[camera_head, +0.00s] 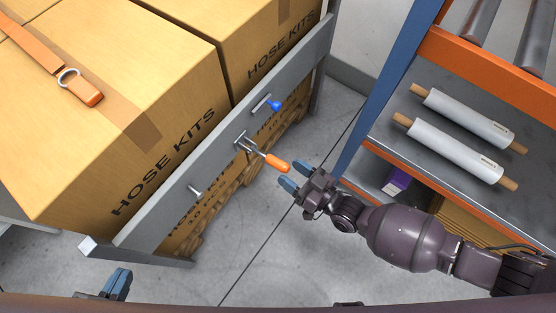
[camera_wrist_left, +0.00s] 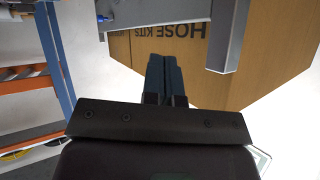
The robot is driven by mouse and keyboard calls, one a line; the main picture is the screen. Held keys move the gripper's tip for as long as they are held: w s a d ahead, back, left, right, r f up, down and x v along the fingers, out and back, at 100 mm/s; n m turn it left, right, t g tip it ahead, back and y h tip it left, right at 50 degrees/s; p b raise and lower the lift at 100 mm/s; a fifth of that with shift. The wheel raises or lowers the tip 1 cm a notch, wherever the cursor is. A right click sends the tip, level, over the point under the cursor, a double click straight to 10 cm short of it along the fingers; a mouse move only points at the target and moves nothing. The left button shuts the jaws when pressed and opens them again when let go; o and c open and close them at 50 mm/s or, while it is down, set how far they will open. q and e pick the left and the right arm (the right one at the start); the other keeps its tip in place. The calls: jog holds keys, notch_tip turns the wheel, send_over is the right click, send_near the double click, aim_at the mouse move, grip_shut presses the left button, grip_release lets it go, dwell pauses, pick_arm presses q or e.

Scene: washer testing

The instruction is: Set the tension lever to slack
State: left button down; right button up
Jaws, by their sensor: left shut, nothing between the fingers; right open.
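The tension lever, with an orange grip (camera_head: 277,163) on a thin metal rod, sticks out from the grey rail (camera_head: 215,150) in front of the boxes. It points down and to the right in the head view. My right gripper (camera_head: 293,176) is open just right of and below the orange grip, with its blue fingertips close to the grip's end; I cannot tell whether they touch it. My left gripper (camera_head: 119,281) is shut and empty at the bottom left, well away from the lever. Its closed fingers (camera_wrist_left: 160,75) also show in the left wrist view, in front of a box.
A blue knob (camera_head: 274,106) and a bare metal peg (camera_head: 196,190) also stick out of the rail. Boxes marked HOSE KITS (camera_head: 120,90) stand behind it. A shelf with orange edges (camera_head: 480,65) holds white rolls (camera_head: 455,150) at the right. Open floor (camera_head: 245,245) lies between.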

aim_at(269, 157)
jog(key=shift+b+x, duration=0.45)
jog(key=shift+x, duration=1.95)
jog(key=shift+c, duration=0.3)
grip_shut()
